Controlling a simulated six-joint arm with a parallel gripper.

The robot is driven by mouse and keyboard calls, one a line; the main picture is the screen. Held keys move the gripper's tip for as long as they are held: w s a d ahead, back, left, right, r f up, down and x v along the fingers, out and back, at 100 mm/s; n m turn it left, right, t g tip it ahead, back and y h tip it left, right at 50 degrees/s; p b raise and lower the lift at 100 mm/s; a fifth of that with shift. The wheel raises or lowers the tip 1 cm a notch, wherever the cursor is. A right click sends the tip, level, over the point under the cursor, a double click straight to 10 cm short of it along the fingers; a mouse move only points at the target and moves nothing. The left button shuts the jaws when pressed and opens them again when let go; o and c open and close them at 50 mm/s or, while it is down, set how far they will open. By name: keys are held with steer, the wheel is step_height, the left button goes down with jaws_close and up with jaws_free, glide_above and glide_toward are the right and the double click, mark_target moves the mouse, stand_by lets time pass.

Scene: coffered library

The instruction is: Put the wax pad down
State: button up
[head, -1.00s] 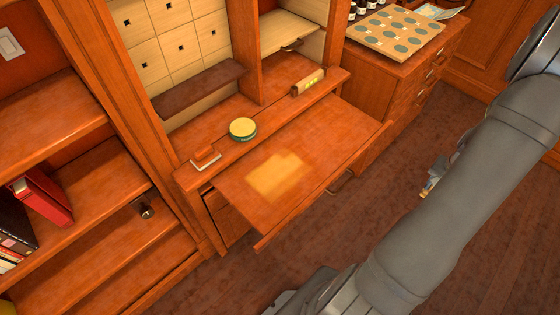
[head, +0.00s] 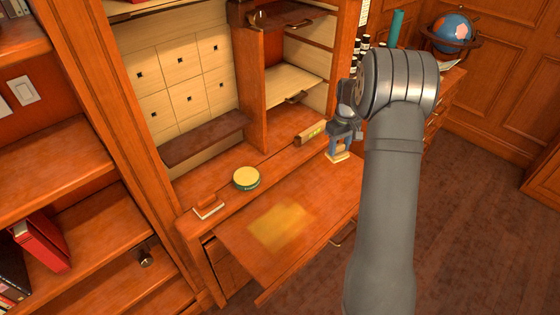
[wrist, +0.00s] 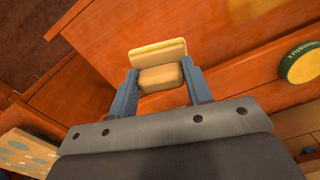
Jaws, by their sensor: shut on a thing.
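The wax pad (head: 338,156), a pale yellow block with a flat, wider plate, is held in my gripper (head: 344,138). It also shows between the two blue-grey fingers in the wrist view (wrist: 158,77). The pad appears held above the desk's right end, near the pull-out leaf's (head: 310,188) back right corner; the exact gap below cannot be told. A pale yellowish patch (head: 280,226) marks the leaf. A round green tin with a yellow top (head: 246,179) stands on the ledge behind the leaf.
A small orange block on a whitish base (head: 208,207) sits at the ledge's left end. A yellow-faced wooden block (head: 312,132) lies near its right end, close to my gripper. A globe (head: 452,32) and dark bottles (head: 358,50) stand behind. Much of the leaf is clear.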

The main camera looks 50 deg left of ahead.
steer(key=s+a+r+n, duration=0.25)
steer(key=s+a, duration=0.25)
steer(key=a, duration=0.3)
steer(key=shift+n, duration=0.25)
steer(key=s+a+f, duration=0.1)
steer(key=a+f, duration=0.1)
steer(key=a, duration=0.1)
steer(key=s+a+f, duration=0.2)
steer(key=a, duration=0.1)
steer(key=s+a+f, duration=0.1)
steer(key=a+f, duration=0.1)
steer(key=a, duration=0.2)
steer(key=shift+s+f, duration=0.15)
steer(key=shift+f, duration=0.1)
steer(key=shift+s+a+f, duration=0.15)
steer(key=shift+a+f, duration=0.2)
steer(key=shift+a, duration=0.1)
steer(key=shift+f, duration=1.9)
steer(key=shift+f, duration=0.15)
steer(key=o, duration=1)
